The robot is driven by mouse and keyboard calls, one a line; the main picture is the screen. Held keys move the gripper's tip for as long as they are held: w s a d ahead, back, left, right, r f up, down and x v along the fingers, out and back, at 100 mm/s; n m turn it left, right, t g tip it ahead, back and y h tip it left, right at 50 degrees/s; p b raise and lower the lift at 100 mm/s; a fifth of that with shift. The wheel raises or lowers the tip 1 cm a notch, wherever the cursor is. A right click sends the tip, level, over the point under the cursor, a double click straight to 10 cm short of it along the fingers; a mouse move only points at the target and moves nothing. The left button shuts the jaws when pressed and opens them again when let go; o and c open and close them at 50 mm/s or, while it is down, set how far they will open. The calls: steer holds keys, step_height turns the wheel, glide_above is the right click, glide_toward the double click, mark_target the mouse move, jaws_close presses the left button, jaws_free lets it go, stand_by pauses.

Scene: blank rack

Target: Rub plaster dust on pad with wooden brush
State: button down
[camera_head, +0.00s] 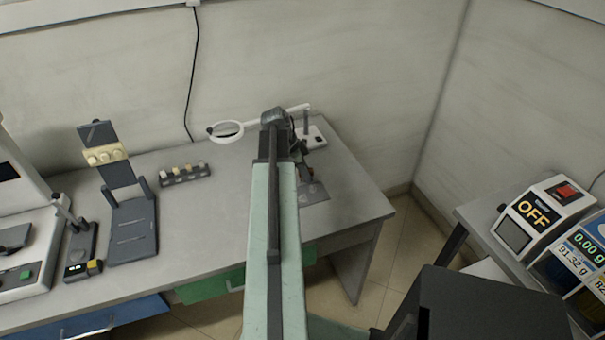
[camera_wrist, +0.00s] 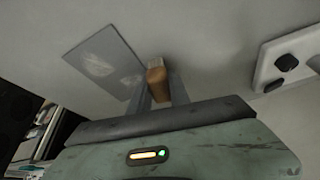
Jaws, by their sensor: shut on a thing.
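The wooden brush (camera_wrist: 157,80) is between my gripper's fingers (camera_wrist: 160,92) in the wrist view, and the gripper is shut on its brown handle. The brush's pale bristle end points away from my wrist, beside the pad. The pad (camera_wrist: 104,64) is a flat grey sheet on the table, with whitish dust smears (camera_wrist: 100,65) on it. In the head view the pad (camera_head: 314,194) lies at the table's right end, partly hidden by my arm. My gripper (camera_head: 306,174) is just above or beside it there; I cannot tell whether the bristles touch anything.
A white-based magnifier (camera_head: 226,131) stands behind my arm. A small rack (camera_head: 184,175) and a dark stand (camera_head: 130,220) are on the table to the left. A white device with dark knobs (camera_wrist: 288,62) is right in the wrist view. A side table with an OFF box (camera_head: 535,212) stands at right.

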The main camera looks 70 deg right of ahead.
mark_target(319, 192)
steer(key=shift+w+d, duration=0.3)
steer(key=shift+w, duration=0.2)
steer(key=shift+s+d+f, duration=0.1)
steer(key=shift+s+d, duration=0.35)
steer(key=shift+s+a+f, duration=0.1)
steer(key=shift+s+a, duration=1.1)
steer(key=shift+a, duration=0.3)
steer(key=shift+s+a+f, duration=0.1)
steer(key=shift+s+a, duration=1.1)
steer(key=shift+a, duration=0.25)
steer(key=shift+r, duration=0.15)
step_height(319, 192, up, 6)
steer(key=p, duration=0.5)
step_height(319, 192, up, 3)
steer(key=p, duration=0.3)
